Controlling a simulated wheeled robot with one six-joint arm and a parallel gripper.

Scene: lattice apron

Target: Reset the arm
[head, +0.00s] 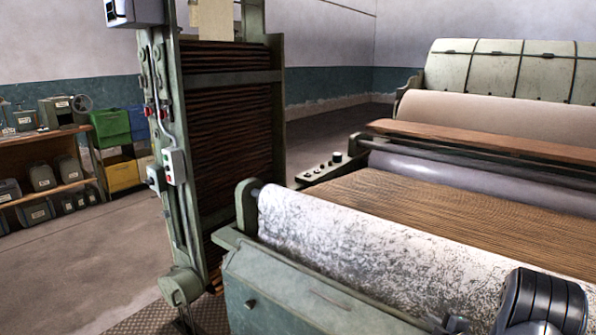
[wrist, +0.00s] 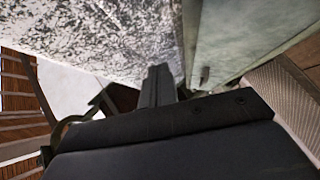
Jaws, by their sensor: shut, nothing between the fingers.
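My gripper (wrist: 158,84) shows in the wrist view, its dark fingers together with nothing between them. It points toward the speckled white roll (wrist: 95,35), which fills the upper left of that view. I cannot tell whether the fingertips touch it. In the head view, a dark rounded part of my arm shows at the bottom right, in front of the speckled roll (head: 345,250). My fingers are not clearly visible in the head view.
A green machine (head: 300,300) with brown lattice (head: 430,210) fills the right. A tall green frame (head: 228,130) stands left of it. Shelves (head: 75,165) with grey cases stand far left, beside green, blue and yellow bins (head: 112,128). Concrete floor (head: 90,255) is clear between.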

